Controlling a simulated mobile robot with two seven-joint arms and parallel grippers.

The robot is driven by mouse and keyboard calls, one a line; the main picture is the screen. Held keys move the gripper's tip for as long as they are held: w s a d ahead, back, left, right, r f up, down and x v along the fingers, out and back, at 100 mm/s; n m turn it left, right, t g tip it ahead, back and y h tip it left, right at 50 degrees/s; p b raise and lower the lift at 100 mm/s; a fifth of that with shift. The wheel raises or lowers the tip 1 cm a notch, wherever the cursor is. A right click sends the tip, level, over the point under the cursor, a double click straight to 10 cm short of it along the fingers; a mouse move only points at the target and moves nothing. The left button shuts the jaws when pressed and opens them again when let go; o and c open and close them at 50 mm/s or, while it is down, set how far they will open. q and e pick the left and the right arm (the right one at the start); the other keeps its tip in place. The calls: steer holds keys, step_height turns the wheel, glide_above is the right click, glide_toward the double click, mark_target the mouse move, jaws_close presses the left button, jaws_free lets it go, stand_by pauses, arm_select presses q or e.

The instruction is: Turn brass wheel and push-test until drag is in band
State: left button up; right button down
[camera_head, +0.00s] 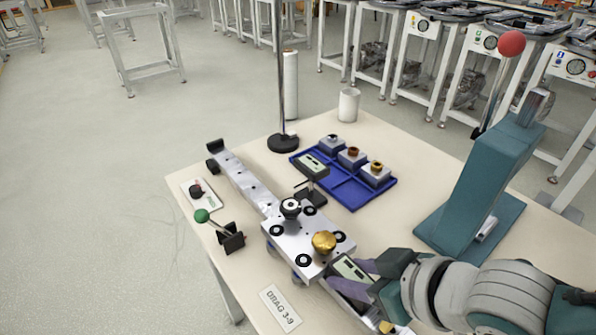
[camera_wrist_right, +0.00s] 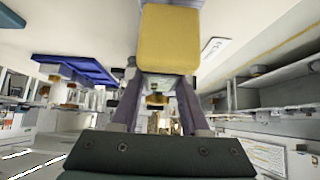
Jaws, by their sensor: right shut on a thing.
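The brass wheel (camera_head: 323,242) sits on top of a silver carriage plate (camera_head: 290,243) with several black rings, on a pale metal track (camera_head: 240,180). A black knob with a silver top (camera_head: 290,207) stands beside it. My right gripper (camera_head: 358,280), with purple-grey fingers, is shut on a handheld gauge (camera_head: 349,267) with a small display, close to the carriage's near right edge. Whether the gauge touches the carriage, I cannot tell. In the right wrist view a yellow block (camera_wrist_right: 170,38) shows at the fingers. A card (camera_head: 281,308) reads "DRAG 3-9". My left gripper is out of view.
A small display on a stand (camera_head: 312,168) stands behind the track. A blue tray (camera_head: 348,193) holds 3 small blocks. A teal press (camera_head: 480,185) with a red-knobbed lever stands right. A pole base (camera_head: 283,143) stands behind.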

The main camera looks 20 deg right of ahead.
steer(key=shift+c, duration=2)
jaws_free()
steer(key=shift+s+r, duration=0.1)
steer(key=shift+s+r, duration=0.2)
steer(key=shift+r, duration=0.1)
steer(key=p+v, duration=0.3)
steer(key=v, duration=0.4)
steer(key=shift+s+d+r, duration=0.15)
steer(key=shift+s, duration=0.1)
steer(key=shift+s+d+r, duration=0.15)
steer(key=shift+s+r, duration=0.3)
steer(key=shift+r, duration=0.05)
